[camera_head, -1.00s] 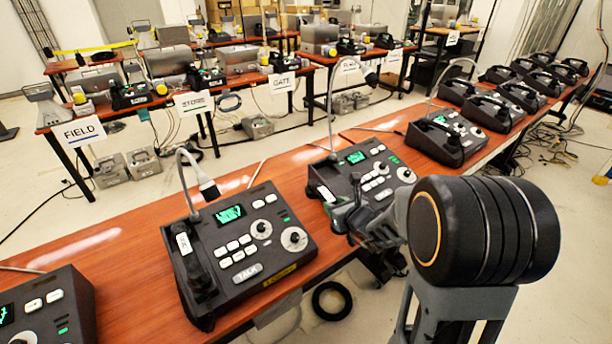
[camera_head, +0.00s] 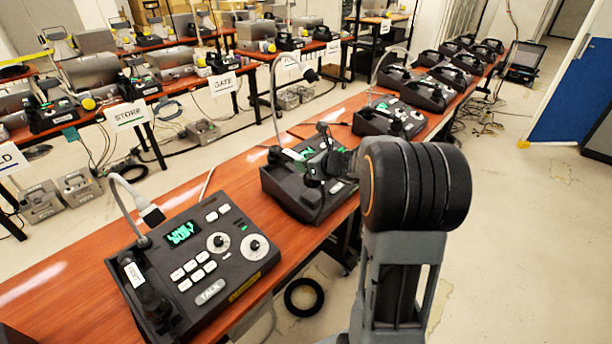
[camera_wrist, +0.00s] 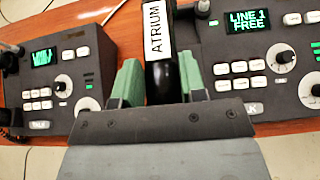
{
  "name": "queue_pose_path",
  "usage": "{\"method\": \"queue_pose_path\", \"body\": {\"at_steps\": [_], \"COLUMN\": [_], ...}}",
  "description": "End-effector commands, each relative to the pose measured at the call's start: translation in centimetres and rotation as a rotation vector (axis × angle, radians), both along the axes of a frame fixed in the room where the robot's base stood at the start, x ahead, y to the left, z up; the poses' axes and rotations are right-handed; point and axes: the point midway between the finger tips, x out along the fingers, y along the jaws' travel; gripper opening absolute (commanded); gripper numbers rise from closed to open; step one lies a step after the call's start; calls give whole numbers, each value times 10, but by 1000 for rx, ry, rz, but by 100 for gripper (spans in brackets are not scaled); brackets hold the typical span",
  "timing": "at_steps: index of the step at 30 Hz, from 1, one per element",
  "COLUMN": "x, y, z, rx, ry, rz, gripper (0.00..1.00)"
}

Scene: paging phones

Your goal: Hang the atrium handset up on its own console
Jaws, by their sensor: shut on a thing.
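My gripper (camera_wrist: 160,82) is shut on a black handset (camera_wrist: 163,82) whose white label reads ATRIUM; its green-faced fingers stand on either side. In the head view my gripper (camera_head: 318,165) is over the middle console (camera_head: 283,192), and my wrist covers part of that console. In the wrist view a console (camera_wrist: 225,62) whose screen reads LINE 1 FREE lies just right of the handset. I cannot tell whether the handset touches its cradle, which is hidden.
The near console (camera_head: 232,283), with a lit screen and a labelled handset (camera_head: 146,290) in its left cradle, stands to the left. Gooseneck microphones (camera_head: 275,100) rise behind the consoles. More consoles (camera_head: 430,92) line the table to the right. Bare wood (camera_head: 95,255) shows behind the near console.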

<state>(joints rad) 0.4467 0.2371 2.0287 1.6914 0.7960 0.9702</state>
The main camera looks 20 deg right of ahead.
Motion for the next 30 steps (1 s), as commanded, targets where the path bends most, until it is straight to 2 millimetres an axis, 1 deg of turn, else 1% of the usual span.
{"method": "queue_pose_path", "body": {"at_steps": [1, 3, 7, 10, 16, 21, 24, 30], "x": [7, 16, 28, 34, 40, 42, 42, 42], "y": [-3, -7, -13, -16, -19, -20, -20, -20], "z": [-13, -25, -40, -47, -55, -77, -85, -88], "rx": [3, 2, 1, -1, 0, 2, 2, 0], "ry": [5, 3, 2, 0, 0, 2, 0, -2], "rz": [0, 0, -1, 0, -1, -2, -2, -1], "gripper": [7, 7, 7, 7, 7, 7, 7, 7]}}
